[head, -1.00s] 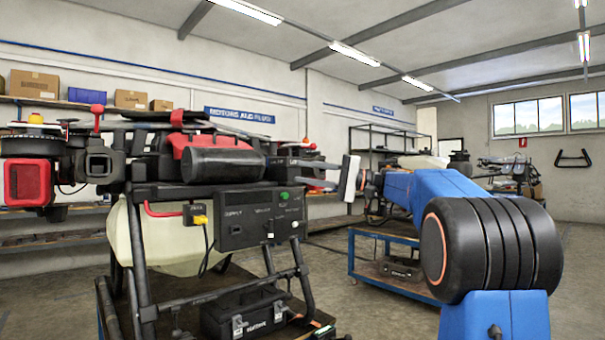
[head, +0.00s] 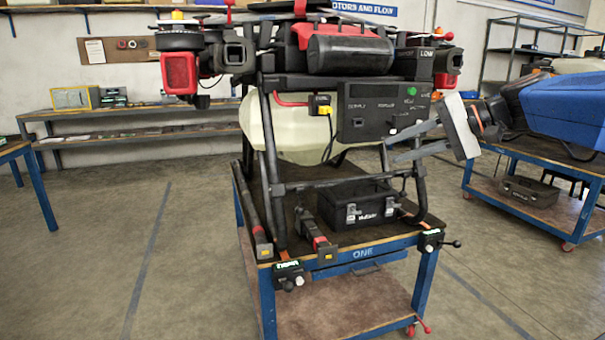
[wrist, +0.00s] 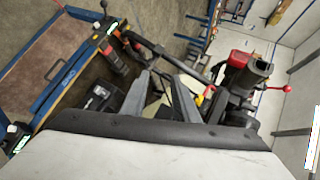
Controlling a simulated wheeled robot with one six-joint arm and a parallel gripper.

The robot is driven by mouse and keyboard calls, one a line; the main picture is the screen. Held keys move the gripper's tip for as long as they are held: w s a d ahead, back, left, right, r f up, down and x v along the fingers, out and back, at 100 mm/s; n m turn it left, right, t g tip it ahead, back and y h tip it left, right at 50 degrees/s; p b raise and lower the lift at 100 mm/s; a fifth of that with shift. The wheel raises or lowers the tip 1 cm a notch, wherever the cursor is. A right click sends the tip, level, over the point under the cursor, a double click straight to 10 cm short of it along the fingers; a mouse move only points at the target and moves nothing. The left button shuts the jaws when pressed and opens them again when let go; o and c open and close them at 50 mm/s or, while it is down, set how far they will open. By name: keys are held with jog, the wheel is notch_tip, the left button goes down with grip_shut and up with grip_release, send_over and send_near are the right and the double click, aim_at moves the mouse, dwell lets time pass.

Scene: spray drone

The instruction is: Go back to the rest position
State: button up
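My gripper (head: 393,149) is at the right of the head view, in front of the drone's right side. Its two grey fingers are apart with nothing between them; the wrist view also shows them spread (wrist: 161,79). The spray drone (head: 345,55) stands on a blue cart (head: 362,252), with a pale tank (head: 290,128) and a dark control box (head: 382,110) with a green button. A yellow plug (head: 320,104) with a cable sits left of the box. Whether the fingers touch the drone cannot be told.
A black toolbox (head: 357,205) lies on the cart under the drone. Clamps (head: 290,275) sit at the cart's front edge. A second blue cart (head: 530,190) stands at right, beneath my arm in the picture. Shelves (head: 140,120) line the back wall. The floor at left is clear.

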jog(key=s+d+f+n+h, duration=0.1)
jog(key=s+d+f+h, duration=0.1)
jog(key=s+f, duration=0.7)
jog(key=s+d+f+n+h, duration=0.2)
jog(key=s+f+h, duration=0.3)
jog(key=s+f, duration=0.4)
jog(key=s+d+f+n+g+h, duration=0.1)
jog(key=s+d+f+h, duration=0.1)
jog(key=s+f, duration=0.7)
notch_tip(320, 180, down, 3)
jog(key=shift+s+d+f+n+h, duration=0.1)
jog(key=shift+s+d+n+h, duration=0.15)
jog(key=shift+h, duration=0.65)
jog(key=shift+o, duration=0.4)
